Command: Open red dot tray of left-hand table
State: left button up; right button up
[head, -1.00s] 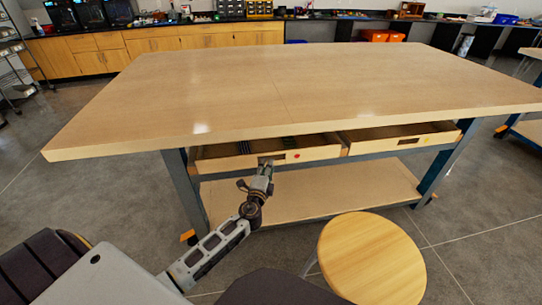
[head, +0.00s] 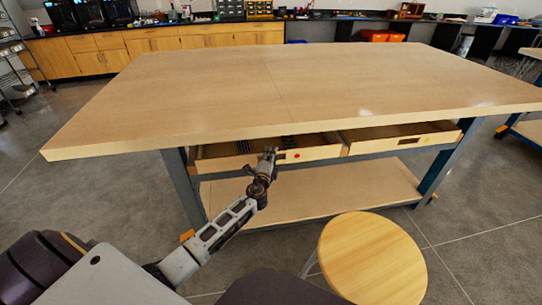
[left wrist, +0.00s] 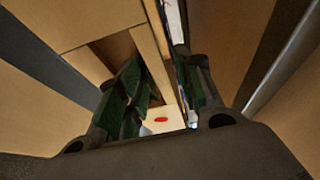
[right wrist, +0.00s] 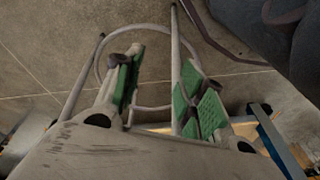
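The red dot (head: 296,156) marks the light wooden front of the left tray (head: 322,153) under the large wooden table (head: 260,90). The tray stands partly out, with its dark inside showing below the tabletop edge. My left gripper (head: 270,152) is at this front, just left of the dot. In the left wrist view its green-padded fingers (left wrist: 165,75) are apart, one on each side of the tray's front board; contact cannot be told. The dot (left wrist: 161,119) shows between them. My right gripper (right wrist: 162,75) is open and empty, over the floor.
A second tray with a yellow dot (head: 405,140) sits to the right, also showing its inside. A lower shelf (head: 330,190) runs under the table between blue legs. A round wooden stool (head: 370,260) stands in front at the right.

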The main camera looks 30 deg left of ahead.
pick_arm(q)
jog(key=shift+w, duration=0.3)
jog(key=shift+c, duration=0.3)
grip_shut()
